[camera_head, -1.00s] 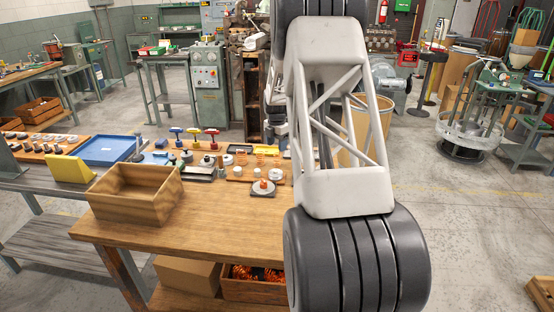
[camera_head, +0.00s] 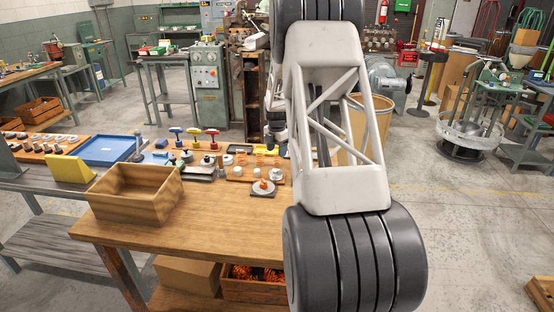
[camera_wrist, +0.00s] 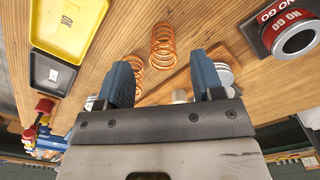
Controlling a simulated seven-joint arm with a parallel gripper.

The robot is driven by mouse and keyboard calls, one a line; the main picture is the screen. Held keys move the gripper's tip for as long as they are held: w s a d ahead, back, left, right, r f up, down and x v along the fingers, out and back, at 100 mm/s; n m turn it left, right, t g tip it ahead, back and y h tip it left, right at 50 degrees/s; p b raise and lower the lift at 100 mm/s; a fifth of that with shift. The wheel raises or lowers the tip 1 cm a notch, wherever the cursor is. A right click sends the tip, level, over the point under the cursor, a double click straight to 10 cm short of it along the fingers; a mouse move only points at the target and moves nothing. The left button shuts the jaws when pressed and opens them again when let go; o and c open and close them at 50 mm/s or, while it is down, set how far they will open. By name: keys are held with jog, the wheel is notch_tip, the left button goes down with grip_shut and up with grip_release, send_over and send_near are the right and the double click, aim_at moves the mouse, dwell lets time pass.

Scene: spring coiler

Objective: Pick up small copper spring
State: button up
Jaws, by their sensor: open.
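Two copper springs show in the wrist view. One copper spring (camera_wrist: 163,45) lies ahead of the gap between my fingers, and a second copper spring (camera_wrist: 136,73) is close to my left finger, which may cover part of it. I cannot tell which is the small one. My gripper (camera_wrist: 162,82) is open and empty, its two blue fingers on either side of a bare gap over the wooden surface. In the head view my arm covers much of the bench's right part, and the springs are too small there to tell apart.
A yellow tray (camera_wrist: 68,25) and a black tray (camera_wrist: 52,73) lie left in the wrist view. A red and black "NO GO" gauge (camera_wrist: 292,35) stands right. An open wooden box (camera_head: 133,193) is on the workbench (camera_head: 200,240), whose front is clear.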

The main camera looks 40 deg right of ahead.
aim_at(277, 154)
jog(key=shift+s+f, duration=0.15)
jog(key=shift+f, duration=2.45)
jog(key=c, duration=1)
